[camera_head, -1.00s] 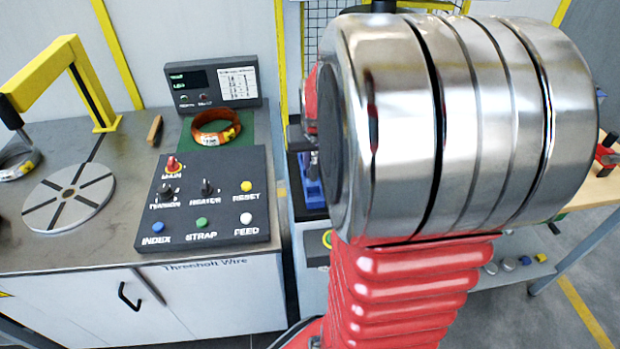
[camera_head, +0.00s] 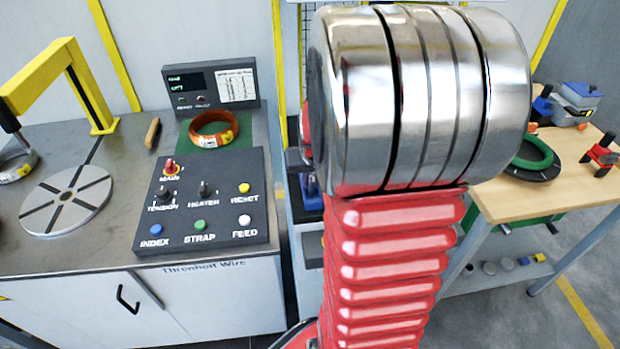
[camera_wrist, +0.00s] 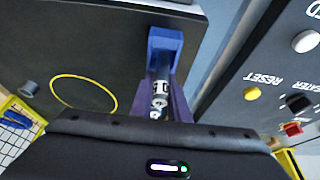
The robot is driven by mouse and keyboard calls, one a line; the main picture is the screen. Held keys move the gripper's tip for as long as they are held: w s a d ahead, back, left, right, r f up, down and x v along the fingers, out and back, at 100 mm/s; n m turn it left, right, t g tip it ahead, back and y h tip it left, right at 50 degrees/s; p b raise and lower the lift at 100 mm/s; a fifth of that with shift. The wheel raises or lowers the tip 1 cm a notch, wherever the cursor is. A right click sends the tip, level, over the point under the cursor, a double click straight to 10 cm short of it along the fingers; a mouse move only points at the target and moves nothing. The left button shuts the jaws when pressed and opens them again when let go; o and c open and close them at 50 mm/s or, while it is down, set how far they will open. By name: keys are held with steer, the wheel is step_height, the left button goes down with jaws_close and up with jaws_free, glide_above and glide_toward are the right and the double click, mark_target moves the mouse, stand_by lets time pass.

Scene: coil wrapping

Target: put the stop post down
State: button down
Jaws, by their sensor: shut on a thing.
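The dark top (camera_wrist: 100,40) of the side stand lies beyond, with a thin yellow ring outline (camera_wrist: 84,75) left of the post. In the head view my own arm hides the gripper and post.
The control panel (camera_head: 205,235) stands left of the side stand, and its edge is close on the right in the wrist view. A small grey cylinder (camera_wrist: 29,88) stands at the stand's left. A wooden table (camera_head: 510,200) with a green ring (camera_head: 532,152) is at right.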

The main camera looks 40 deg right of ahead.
steer(key=shift+s+f, duration=0.15)
steer(key=shift+f, duration=0.5)
steer(key=c, duration=1.7)
jaws_free()
steer(key=shift+s+a, duration=0.1)
steer(key=shift+r, duration=0.45)
steer(key=v, duration=1.2)
steer(key=shift+w+r, duration=0.3)
steer(key=s+a+r+n+y, duration=0.1)
steer(key=s+a+n, duration=0.1)
steer(key=a, duration=0.6)
steer(key=s+a+r+n+t, duration=0.1)
steer(key=s+a+n, duration=0.1)
steer(key=a, duration=0.7)
steer(key=s+a+r+n+y, duration=0.1)
steer(key=s+a, duration=0.3)
steer(key=a, duration=0.4)
steer(key=shift+a+r+n+t+y, duration=0.35)
steer(key=shift+r+n, duration=0.25)
steer(key=shift+n, duration=0.3)
